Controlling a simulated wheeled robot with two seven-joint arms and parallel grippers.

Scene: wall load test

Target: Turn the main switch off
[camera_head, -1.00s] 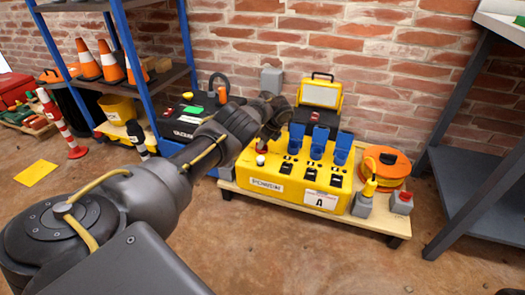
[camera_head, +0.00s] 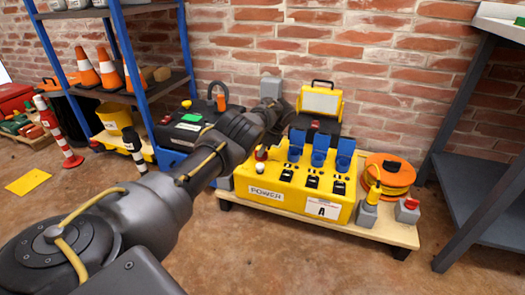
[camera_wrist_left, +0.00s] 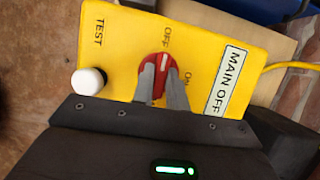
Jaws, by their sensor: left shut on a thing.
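The yellow power box (camera_head: 300,192) sits on a low wooden pallet, with a white POWER label on its front. Its red rotary main switch (camera_wrist_left: 154,68) is on the face with the MAIN OFF label (camera_wrist_left: 228,80) and OFF and ON lettering. The knob's white mark appears to point toward OFF. My left gripper (camera_wrist_left: 162,88) is shut on the red knob, one finger on each side. In the head view, the left gripper (camera_head: 268,142) reaches down to the box's left end and partly hides the red knob (camera_head: 261,153). My right gripper is not in view.
A white button (camera_wrist_left: 88,81) is beside the knob by the TEST lettering. Several blue socket covers (camera_head: 319,150) and black switches line the box. An orange cable reel (camera_head: 390,172) stands right. Blue-posted shelving (camera_head: 140,60) is left, a grey bench (camera_head: 470,190) right.

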